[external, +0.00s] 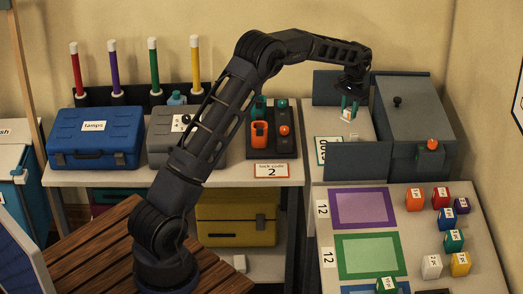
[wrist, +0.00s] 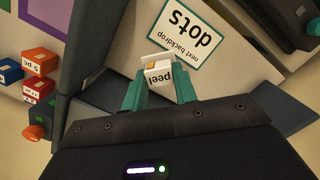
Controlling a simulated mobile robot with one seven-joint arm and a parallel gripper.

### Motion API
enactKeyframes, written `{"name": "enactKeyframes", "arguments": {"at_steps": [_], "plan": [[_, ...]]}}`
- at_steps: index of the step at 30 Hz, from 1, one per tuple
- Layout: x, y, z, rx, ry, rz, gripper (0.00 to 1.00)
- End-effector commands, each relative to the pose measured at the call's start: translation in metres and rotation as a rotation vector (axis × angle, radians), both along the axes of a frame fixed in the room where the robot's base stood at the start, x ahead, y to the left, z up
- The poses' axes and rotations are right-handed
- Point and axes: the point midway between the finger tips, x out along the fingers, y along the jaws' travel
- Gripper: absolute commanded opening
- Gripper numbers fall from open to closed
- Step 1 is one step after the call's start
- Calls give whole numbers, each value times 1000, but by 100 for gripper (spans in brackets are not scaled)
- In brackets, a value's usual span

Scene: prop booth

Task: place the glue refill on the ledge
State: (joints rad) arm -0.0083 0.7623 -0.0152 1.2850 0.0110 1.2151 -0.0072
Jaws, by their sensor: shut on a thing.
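My gripper (external: 349,107) is over the pale surface between two grey panels at the back right. The block also shows as a small white spot in the external view (external: 348,115). It looks like the glue refill, but no label says so. The block is near the pale surface (external: 357,130); I cannot tell whether it touches. I cannot tell for certain which surface is the ledge.
A grey front panel (external: 357,161) and rear panel (external: 323,86) flank the spot. A closed grey box (external: 415,110) with knobs stands at right. A "next backdrop dots" card (wrist: 190,38) lies close by. Several coloured blocks and mats (external: 362,208) lie in front.

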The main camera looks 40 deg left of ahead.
Motion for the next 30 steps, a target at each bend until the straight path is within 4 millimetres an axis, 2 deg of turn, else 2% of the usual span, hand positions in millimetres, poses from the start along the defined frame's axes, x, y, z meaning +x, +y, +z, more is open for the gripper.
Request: {"name": "enactKeyframes", "arguments": {"at_steps": [5,8,14,20,30], "plan": [[0,16,1,0,0,16,3],[-2,44,1,0,0,44,3],[-11,128,4,0,0,128,3],[-30,214,7,0,0,214,3],[-82,354,13,0,0,361,3]]}}
